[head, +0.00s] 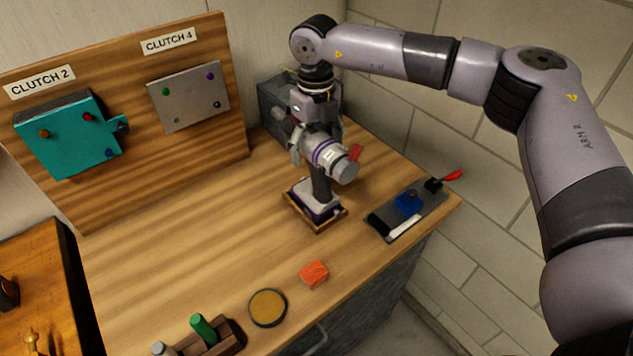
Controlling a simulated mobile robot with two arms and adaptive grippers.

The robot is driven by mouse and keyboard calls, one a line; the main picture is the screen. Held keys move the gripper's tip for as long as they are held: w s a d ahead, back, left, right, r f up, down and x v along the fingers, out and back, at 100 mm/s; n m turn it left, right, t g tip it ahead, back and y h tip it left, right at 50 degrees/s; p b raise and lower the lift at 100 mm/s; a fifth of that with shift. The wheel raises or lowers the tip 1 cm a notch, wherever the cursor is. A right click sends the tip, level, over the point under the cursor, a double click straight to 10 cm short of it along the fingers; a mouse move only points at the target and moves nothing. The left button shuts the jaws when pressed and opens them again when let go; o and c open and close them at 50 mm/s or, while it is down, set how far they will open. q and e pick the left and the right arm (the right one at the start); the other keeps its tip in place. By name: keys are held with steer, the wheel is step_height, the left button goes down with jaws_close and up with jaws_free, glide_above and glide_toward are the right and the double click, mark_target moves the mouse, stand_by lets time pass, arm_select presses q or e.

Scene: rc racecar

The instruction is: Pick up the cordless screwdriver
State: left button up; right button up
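The cordless screwdriver (328,157) stands upright on a small wooden stand (317,222) near the middle right of the bench. It has a pale body with purple rings, a grey front end, a red part at its right side and a dark handle above a pale base. My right gripper (316,139) points down from above, with a finger on each side of the screwdriver's body. The gripper and the body overlap in the picture, so I cannot tell whether the fingers touch it. The screwdriver's base appears to sit in the stand. My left gripper is out of view.
A board with a teal panel (65,140) and a grey panel (188,97) stands behind. A dark grey box (275,105) is behind the gripper. A tool tray (412,212) lies right. An orange block (314,273) and round tin (268,307) lie in front. The bench's left middle is clear.

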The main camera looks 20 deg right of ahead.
stand_by(0.3)
steer(key=c, duration=1.7)
steer(key=shift+w, duration=0.1)
jaws_close()
